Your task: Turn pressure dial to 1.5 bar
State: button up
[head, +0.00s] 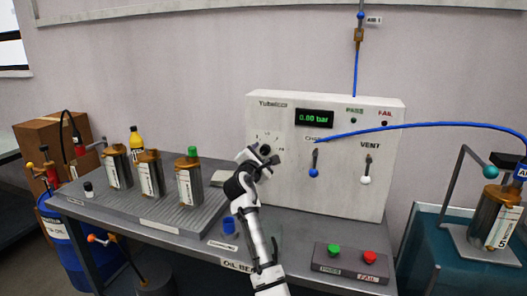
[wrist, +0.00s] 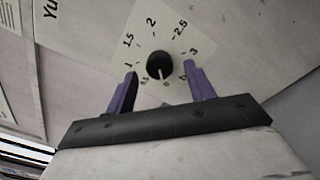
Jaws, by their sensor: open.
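The pressure dial is a round black knob (wrist: 159,65) on a pale scale plate (wrist: 172,43) in the wrist view. Its light pointer mark faces the low end of the scale, near 0. The 1.5 mark (wrist: 128,40) is at the upper left of the plate. My gripper (wrist: 161,72) is open, with one purple finger on each side of the knob's lower part; contact cannot be told. In the head view my gripper (head: 262,158) is in front of the dial area and hides most of the knob. The display (head: 314,118) reads 0.00 bar.
The white panel (head: 330,186) also has a blue-tipped lever (head: 314,164) and a white-tipped VENT lever (head: 366,170). A blue hose (head: 430,125) crosses its front. Metal canisters (head: 189,185) stand left; a button box (head: 347,264) lies at front right.

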aim_at(266, 150)
jog(key=shift+x, duration=1.25)
jog(key=c, duration=1)
